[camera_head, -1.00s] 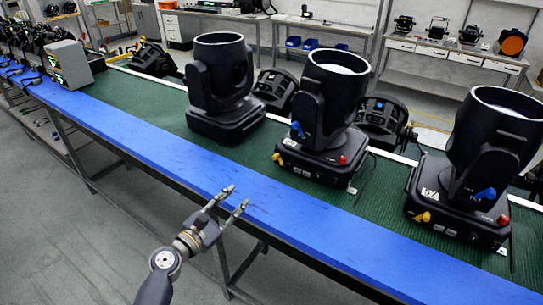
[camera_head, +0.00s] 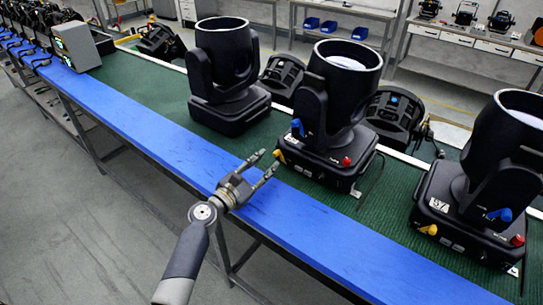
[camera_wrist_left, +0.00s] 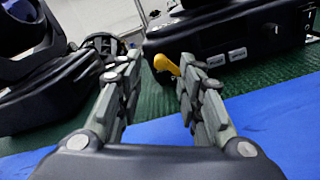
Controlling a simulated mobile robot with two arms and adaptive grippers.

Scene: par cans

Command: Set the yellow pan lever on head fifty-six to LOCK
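The yellow pan lever (camera_head: 279,156) sticks out at the front left corner of the base of the middle black moving head (camera_head: 325,150). That head's number is too small to read; the head on the right (camera_head: 470,205) carries a label that looks like 57. My left gripper (camera_head: 270,157) is open, its fingertips just in front of the lever. In the left wrist view the lever (camera_wrist_left: 166,65) shows between the fingertips of the gripper (camera_wrist_left: 160,62), nearer the right finger. I cannot tell whether they touch. My right gripper is not in view.
The middle head also has a blue lever (camera_head: 297,127) and a red knob (camera_head: 347,161). Another head (camera_head: 228,85) stands to the left. The blue bench edge (camera_head: 130,120) is clear along the front. Smaller lamps (camera_head: 395,110) stand behind on the green mat (camera_head: 385,190).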

